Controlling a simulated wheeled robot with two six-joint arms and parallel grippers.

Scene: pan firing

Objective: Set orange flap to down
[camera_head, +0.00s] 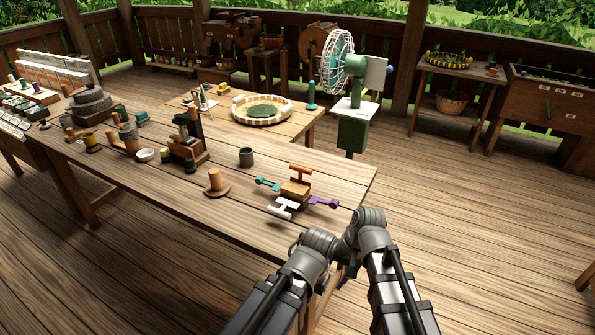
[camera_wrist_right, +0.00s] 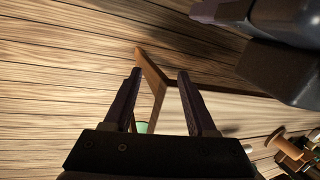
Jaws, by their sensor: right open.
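A small wooden block (camera_head: 295,189) with flaps on its sides sits near the table's front right corner in the head view. Its orange flap (camera_head: 301,173) stands raised at the back as a T shape. A teal flap (camera_head: 268,184) is on the left, a purple flap (camera_head: 323,203) on the right and a white flap (camera_head: 282,208) in front. My right gripper (camera_wrist_right: 159,72) is open and empty in the right wrist view, away from the block.
A dark cup (camera_head: 246,157) and a wooden peg on a round base (camera_head: 215,184) stand left of the block. A cluttered wooden stand (camera_head: 186,150) is farther left. A fan (camera_head: 347,72) stands behind the table (camera_head: 345,176). Floor right of the table is clear.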

